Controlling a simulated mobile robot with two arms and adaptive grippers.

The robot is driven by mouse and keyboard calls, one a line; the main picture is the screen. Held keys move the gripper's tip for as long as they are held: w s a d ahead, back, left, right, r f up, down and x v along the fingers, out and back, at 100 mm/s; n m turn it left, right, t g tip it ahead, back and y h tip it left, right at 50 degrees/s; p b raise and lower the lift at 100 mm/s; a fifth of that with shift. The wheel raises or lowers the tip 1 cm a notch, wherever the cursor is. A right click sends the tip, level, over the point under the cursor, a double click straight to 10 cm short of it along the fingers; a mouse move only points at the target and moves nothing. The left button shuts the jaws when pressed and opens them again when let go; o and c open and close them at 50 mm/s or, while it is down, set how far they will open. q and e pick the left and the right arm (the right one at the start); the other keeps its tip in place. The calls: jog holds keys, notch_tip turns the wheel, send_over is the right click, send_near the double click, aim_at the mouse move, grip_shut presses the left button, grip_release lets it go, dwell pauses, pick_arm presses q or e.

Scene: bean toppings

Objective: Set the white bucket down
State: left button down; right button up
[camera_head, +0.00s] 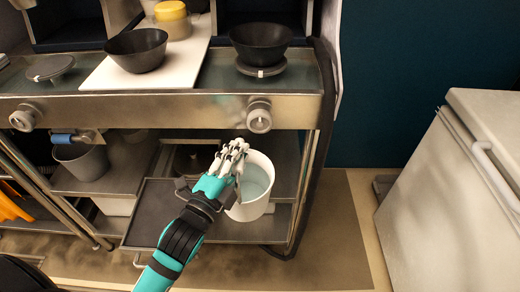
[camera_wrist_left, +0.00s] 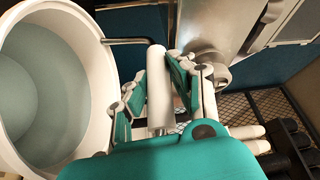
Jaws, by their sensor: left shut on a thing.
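The white bucket (camera_head: 256,200) is at the lower shelf of the metal cart in the head view, upright and open at the top, with a pale grey-green inside. My left gripper (camera_head: 232,160) is at its left side, shut on its handle. In the left wrist view the bucket (camera_wrist_left: 98,95) fills the left side, and the fingers of my left gripper (camera_wrist_left: 160,95) close around a white cylindrical grip (camera_wrist_left: 157,85) with a thin dark rod bent toward the bucket. Whether the bucket's base touches the shelf cannot be told. My right gripper is not in view.
The cart's lower tray (camera_head: 152,205) has free room left of the bucket. A grey bucket (camera_head: 82,160) stands farther left. Above, the countertop holds two dark bowls (camera_head: 137,50) (camera_head: 261,42) and a white board (camera_head: 186,70). A knob (camera_head: 259,117) juts out above the bucket. A white chest (camera_head: 440,200) stands right.

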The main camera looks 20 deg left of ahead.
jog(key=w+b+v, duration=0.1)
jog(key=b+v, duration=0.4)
jog(key=b, duration=0.2)
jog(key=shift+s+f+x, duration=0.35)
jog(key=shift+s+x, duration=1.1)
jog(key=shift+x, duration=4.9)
pick_arm(q)
jog(key=w+a+f+b, duration=0.1)
jog(key=w+f, duration=0.3)
jog(key=w, duration=0.6)
jog(key=w+f+b, duration=0.2)
jog(key=w+f, duration=0.3)
jog(key=w, duration=0.6)
jog(key=shift+w+a+f+g, duration=0.2)
jog(key=shift+a+f+g, duration=0.1)
jog(key=shift+a, duration=0.1)
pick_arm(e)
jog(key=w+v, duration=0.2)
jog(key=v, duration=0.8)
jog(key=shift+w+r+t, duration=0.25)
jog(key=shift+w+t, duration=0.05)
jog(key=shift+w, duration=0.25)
